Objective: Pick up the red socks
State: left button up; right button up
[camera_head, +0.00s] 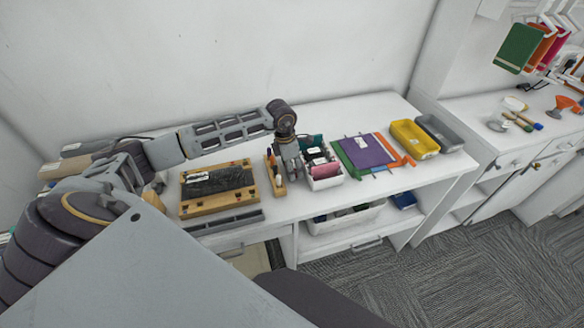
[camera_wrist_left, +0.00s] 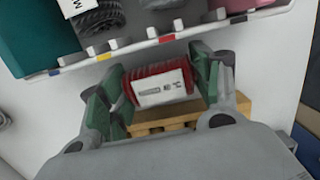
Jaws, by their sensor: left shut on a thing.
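The red socks (camera_wrist_left: 158,84) are a ribbed red roll with a white label band. They lie between the green-padded fingers of my left gripper (camera_wrist_left: 160,92) in the left wrist view, and the gripper is shut on them. In the head view my left gripper (camera_head: 290,168) points down at the left side of a white divided box (camera_head: 326,183); I cannot make out the socks there. In the wrist view the box (camera_wrist_left: 150,48) is at the top, apart from the socks, with teal, dark ribbed, grey and pink items in it. My right gripper is not in view.
A wooden tray with a dark item (camera_head: 218,182) and a narrow wooden holder (camera_head: 274,176) stand left of the gripper. Purple (camera_head: 368,152) and green folders, a yellow bin (camera_head: 414,138) and a grey bin (camera_head: 440,132) are to the right. A lower shelf holds another white box (camera_head: 345,222).

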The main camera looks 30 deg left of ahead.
pick_arm(q)
jog(key=shift+r+b, duration=0.85)
jog(key=shift+r, duration=4.15)
jog(key=shift+d+f, duration=0.1)
jog(key=shift+f, duration=0.05)
